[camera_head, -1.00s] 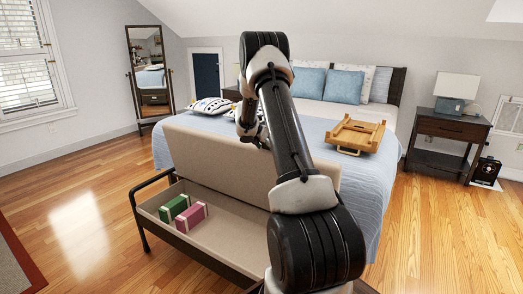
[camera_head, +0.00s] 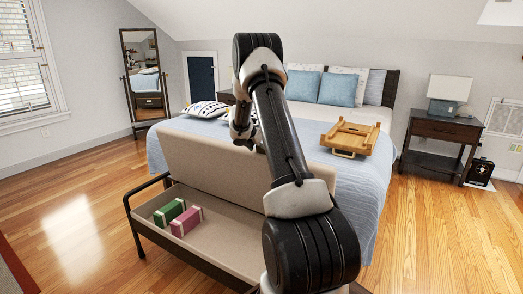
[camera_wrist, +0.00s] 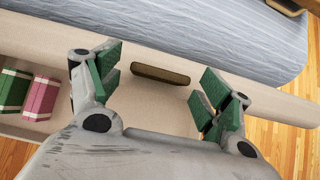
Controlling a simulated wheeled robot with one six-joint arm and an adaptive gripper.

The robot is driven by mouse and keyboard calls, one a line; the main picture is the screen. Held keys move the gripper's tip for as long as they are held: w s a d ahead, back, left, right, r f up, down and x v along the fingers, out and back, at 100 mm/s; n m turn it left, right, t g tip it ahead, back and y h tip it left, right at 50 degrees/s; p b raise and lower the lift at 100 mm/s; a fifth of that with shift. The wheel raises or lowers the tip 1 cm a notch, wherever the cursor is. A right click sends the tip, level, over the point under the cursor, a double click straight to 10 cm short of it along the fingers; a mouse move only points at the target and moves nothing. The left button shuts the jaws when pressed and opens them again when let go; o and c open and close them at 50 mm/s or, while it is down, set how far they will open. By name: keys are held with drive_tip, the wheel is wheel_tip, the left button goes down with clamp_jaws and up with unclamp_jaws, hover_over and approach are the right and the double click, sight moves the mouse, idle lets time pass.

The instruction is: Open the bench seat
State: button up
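The bench seat lid (camera_head: 205,163) is beige and stands raised at the back of the bench, against the foot of the bed. The bench box (camera_head: 150,206) below it is open, and a green box (camera_head: 168,212) and a pink box (camera_head: 187,221) lie in its left part. My gripper (camera_wrist: 155,84) is open and empty over the bench in the wrist view. A dark brown strip (camera_wrist: 160,75) on the beige surface shows between its fingers. In the head view my arm hides the right part of the bench, and the gripper is partly hidden at the lid's top edge.
The bed (camera_head: 345,190) stands right behind the bench, with a wooden tray (camera_head: 350,137) on it. A nightstand (camera_head: 441,132) with a lamp (camera_head: 448,90) is at the right. A standing mirror (camera_head: 146,85) is at the back left.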

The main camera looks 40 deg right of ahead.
drive_tip(key=v, duration=1)
drive_tip(key=shift+s+a+r, duration=0.15)
drive_tip(key=shift+s+a, duration=0.05)
drive_tip(key=shift+a, duration=0.05)
